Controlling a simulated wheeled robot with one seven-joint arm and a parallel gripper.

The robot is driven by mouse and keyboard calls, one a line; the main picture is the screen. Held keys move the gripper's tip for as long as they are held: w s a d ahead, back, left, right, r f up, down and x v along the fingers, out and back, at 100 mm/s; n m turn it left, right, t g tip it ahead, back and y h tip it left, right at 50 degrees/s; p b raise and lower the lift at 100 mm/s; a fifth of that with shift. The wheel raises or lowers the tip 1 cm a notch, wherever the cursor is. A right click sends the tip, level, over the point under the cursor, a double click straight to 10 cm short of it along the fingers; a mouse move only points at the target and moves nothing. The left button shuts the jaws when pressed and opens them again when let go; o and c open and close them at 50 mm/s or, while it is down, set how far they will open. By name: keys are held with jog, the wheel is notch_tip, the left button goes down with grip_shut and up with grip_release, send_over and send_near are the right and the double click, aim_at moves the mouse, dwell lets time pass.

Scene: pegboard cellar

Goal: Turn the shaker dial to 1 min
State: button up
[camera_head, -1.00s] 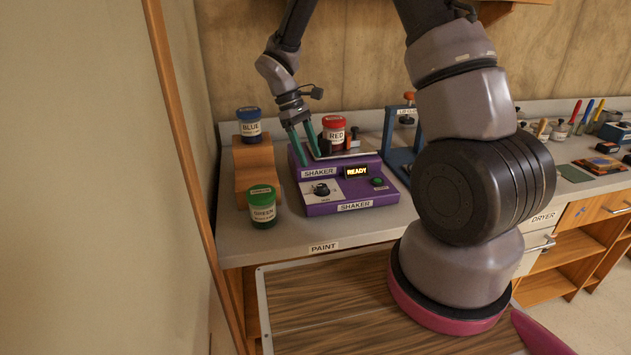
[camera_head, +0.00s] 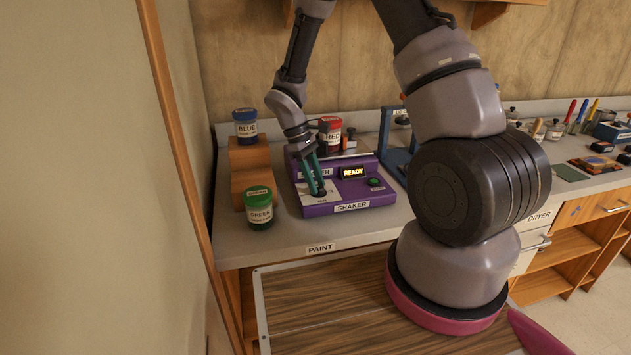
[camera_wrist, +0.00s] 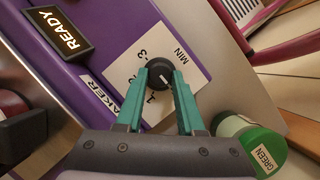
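The purple shaker (camera_head: 376,190) stands on the counter, its display (camera_head: 353,172) lit with READY. Its black dial (camera_wrist: 160,75) sits on a white plate (camera_wrist: 186,52) marked 1, 2, 3 and MIN, the 2 partly covered. The dial has a pale mark, but I cannot tell which number it points to. My gripper (camera_head: 318,191) is down at the dial, which it hides in the head view. In the wrist view, my gripper's teal fingers (camera_wrist: 166,72) are apart, one on either side of the dial. I cannot tell whether they touch it.
A green-lidded jar (camera_head: 259,208) stands left of the shaker, close to my gripper in the wrist view. A blue jar (camera_head: 246,125) is on a wooden step (camera_head: 236,165). A red jar (camera_head: 331,132) is behind; a blue press frame (camera_head: 393,142) is right.

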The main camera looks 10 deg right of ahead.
grip_shut()
jog(key=shift+m, duration=0.3)
jog(key=m, duration=0.1)
jog(key=m+y, duration=0.1)
jog(key=m, duration=0.1)
jog(key=m+g+y, duration=0.1)
jog(key=m, duration=0.1)
jog(key=shift+w+d, duration=0.15)
jog(key=shift+d, duration=0.1)
jog(key=m+y, duration=0.1)
jog(key=m, duration=0.2)
jog(key=m+y, duration=0.1)
jog(key=m, duration=0.2)
jog(key=shift+d, duration=0.2)
jog(key=o, duration=1)
grip_release()
